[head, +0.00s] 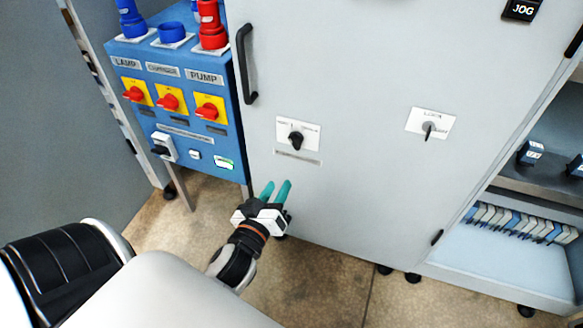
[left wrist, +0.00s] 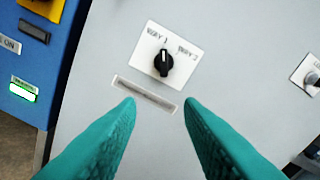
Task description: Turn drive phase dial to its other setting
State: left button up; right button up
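A black rotary dial (head: 295,140) sits on a white plate on the grey cabinet door. In the left wrist view the dial (left wrist: 163,63) has "WAY 1" and "WAY 2" printed above it, and its white mark points up, nearer "WAY 1". A narrow label strip (left wrist: 145,95) lies below the plate; I cannot read it. My left gripper (head: 275,186) is open and empty, below the dial and apart from it. In the left wrist view its teal fingers (left wrist: 160,102) are spread below the dial, with nothing between them. My right gripper is not in view.
A blue control box (head: 180,105) with red switches on yellow plates stands left of the door. A black door handle (head: 245,63) sticks out above left of the dial. A lock switch (head: 429,127) is to the right. The door face around the dial is clear.

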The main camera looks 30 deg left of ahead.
aim_at(294, 145)
pick_arm(q)
jog(key=shift+n+t+y, duration=0.3)
jog(key=x, duration=0.4)
jog(key=r+x, duration=0.1)
jog(key=x, duration=0.2)
jog(key=r+x, duration=0.1)
jog(key=x, duration=0.3)
jog(key=shift+w+a+r+b, duration=0.1)
jog(key=shift+w+a+b, duration=0.15)
jog(key=shift+a+b, duration=0.05)
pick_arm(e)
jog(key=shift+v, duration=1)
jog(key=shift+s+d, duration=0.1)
pick_arm(q)
grip_shut()
